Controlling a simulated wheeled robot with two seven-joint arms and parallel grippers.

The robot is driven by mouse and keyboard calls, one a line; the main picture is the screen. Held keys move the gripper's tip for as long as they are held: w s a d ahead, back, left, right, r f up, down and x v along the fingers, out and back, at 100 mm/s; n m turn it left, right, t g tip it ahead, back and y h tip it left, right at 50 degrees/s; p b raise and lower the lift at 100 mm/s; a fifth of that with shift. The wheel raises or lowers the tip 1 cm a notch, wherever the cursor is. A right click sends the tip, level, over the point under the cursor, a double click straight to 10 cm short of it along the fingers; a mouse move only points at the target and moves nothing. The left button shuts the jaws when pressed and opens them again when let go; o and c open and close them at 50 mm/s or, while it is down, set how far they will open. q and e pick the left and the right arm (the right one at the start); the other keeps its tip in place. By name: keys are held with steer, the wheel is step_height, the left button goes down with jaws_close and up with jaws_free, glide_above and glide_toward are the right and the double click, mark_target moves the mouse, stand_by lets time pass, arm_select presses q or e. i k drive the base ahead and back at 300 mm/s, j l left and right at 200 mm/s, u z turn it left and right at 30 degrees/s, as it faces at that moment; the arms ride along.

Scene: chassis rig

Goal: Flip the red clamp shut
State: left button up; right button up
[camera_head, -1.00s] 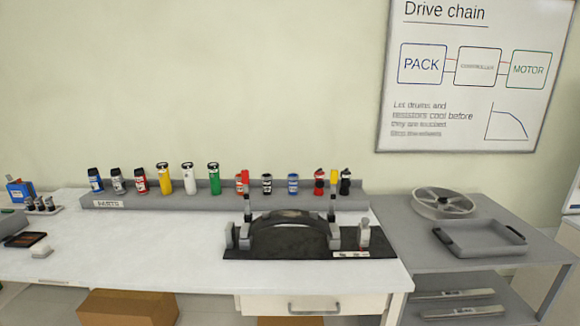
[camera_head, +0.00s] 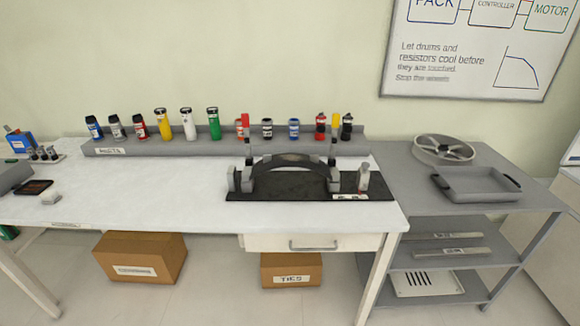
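The chassis rig stands on a black base plate (camera_head: 290,187) near the right end of the white table, with a dark arched piece across it. A clamp with a red handle (camera_head: 245,122) stands upright at the rig's left back. A clamp with a yellow handle (camera_head: 335,121) stands upright at its right back. Both handles point up, in front of the parts shelf. Neither of my grippers is in view.
A grey shelf (camera_head: 130,148) with several coloured bottles runs along the table's back. The white table top (camera_head: 150,190) is clear at left centre. A grey side table holds a spoked wheel (camera_head: 444,149) and a tray (camera_head: 475,197). Cardboard boxes (camera_head: 140,245) sit below.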

mark_target(245, 118)
steer(key=i+j+z, duration=0.2)
steer(key=i+j, duration=0.2)
steer(key=j, duration=0.25)
steer(key=i+j+z, duration=0.1)
steer(key=j, duration=0.25)
steer(key=i+j+z, duration=0.1)
steer(key=i+j, duration=0.15)
steer(key=j, duration=0.15)
steer(key=i+j+z, duration=0.1)
steer(key=j, duration=0.25)
steer(key=i+j+z, duration=0.1)
steer(key=j, duration=0.3)
steer(key=i, duration=0.1)
